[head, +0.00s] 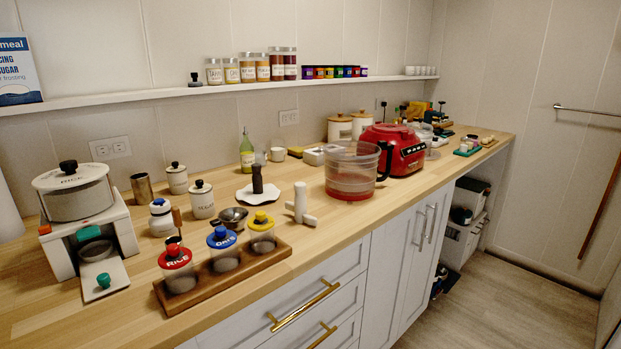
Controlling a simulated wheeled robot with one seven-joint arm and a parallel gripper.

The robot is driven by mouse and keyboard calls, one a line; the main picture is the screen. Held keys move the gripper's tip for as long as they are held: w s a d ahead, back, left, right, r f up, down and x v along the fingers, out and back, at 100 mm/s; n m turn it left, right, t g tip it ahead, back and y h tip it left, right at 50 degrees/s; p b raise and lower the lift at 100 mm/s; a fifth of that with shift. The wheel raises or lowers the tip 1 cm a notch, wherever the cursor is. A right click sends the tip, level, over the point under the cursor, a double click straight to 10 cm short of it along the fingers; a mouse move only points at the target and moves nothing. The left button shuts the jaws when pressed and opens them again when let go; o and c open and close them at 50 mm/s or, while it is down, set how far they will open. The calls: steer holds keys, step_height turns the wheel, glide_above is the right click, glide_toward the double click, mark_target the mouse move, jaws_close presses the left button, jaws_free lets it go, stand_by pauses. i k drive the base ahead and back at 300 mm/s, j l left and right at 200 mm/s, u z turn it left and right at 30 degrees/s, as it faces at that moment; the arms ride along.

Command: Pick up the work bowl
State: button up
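The work bowl (351,172) appears to be the large clear, open-topped container with a dark handle on its right side and a reddish band at its base. It stands upright on the wooden counter, right of the picture's middle, near the front edge. A red appliance (393,148) stands close behind it on the right; I cannot tell whether they touch. My gripper is not in view.
A white T-shaped object (300,204) and a dark pestle-like object on a white plate (258,193) stand left of the bowl. A wooden rack (222,274) holds lidded jars at the front. White canisters (340,128) stand behind. Bare counter lies in front of the bowl.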

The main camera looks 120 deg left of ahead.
mark_target(351, 168)
steer(key=u, duration=4.2)
